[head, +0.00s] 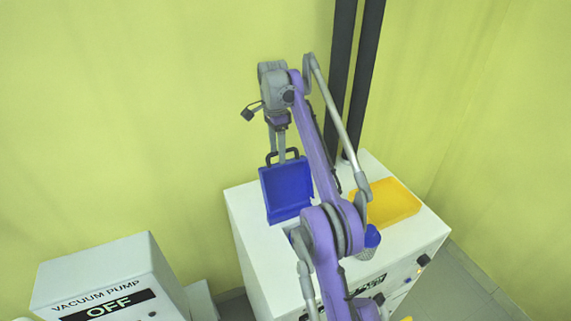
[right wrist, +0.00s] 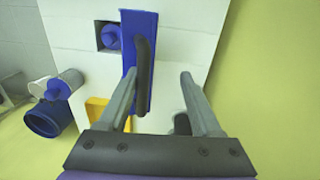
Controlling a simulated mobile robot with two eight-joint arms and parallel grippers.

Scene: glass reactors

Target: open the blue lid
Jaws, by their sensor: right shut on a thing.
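The blue lid (head: 287,192) stands raised, close to upright, at the left side of the white box's top. Its black handle is at the upper edge, and it shows edge-on in the right wrist view (right wrist: 131,50). My right gripper (head: 279,158) is at this handle, shut on the lid by it. In the right wrist view the gripper's fingers (right wrist: 158,78) look apart, with the handle beside the left finger. A square opening with a blue round part (right wrist: 111,37) shows beside the lid. My left gripper is not in view.
The white box (head: 245,210) also carries a yellow lid (head: 394,203), lying flat at right, and a blue-capped part (head: 372,238) near its front. A vacuum pump (head: 100,270) reading OFF stands at lower left. Dark posts (head: 352,80) rise behind the box.

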